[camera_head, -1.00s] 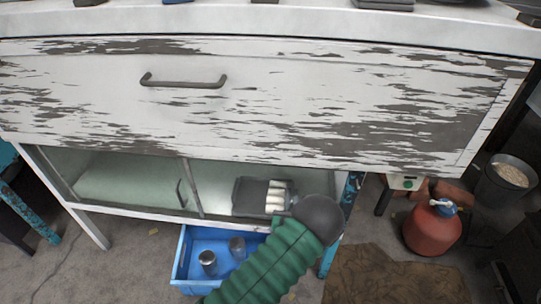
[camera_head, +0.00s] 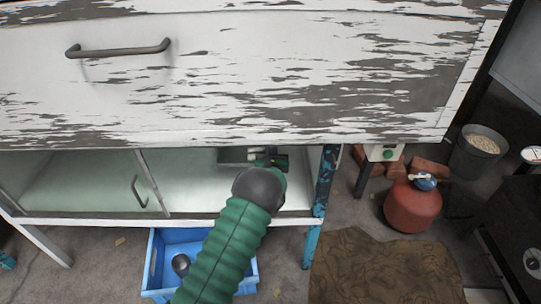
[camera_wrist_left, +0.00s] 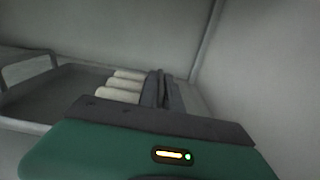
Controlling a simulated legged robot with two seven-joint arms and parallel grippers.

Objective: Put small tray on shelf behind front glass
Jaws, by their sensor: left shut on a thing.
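The small dark tray (camera_head: 233,155) is inside the shelf's right, open part, mostly hidden in the head view by the overhanging cabinet and my arm. In the left wrist view the tray (camera_wrist_left: 50,97) holds white cylinders (camera_wrist_left: 120,86) near my fingers. My left gripper (camera_head: 268,158) reaches into the shelf and is shut on the tray's near side; its fingers (camera_wrist_left: 160,90) also show in the left wrist view. The front glass (camera_head: 75,180), with a small handle, covers the shelf's left part. My right gripper is not in view.
The shelf's right wall and blue leg (camera_head: 323,185) stand close to my arm. The white drawer front (camera_head: 260,80) overhangs the shelf. A blue crate (camera_head: 154,262) with a metal can (camera_head: 181,264) is below. A red gas bottle (camera_head: 412,207) stands at right.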

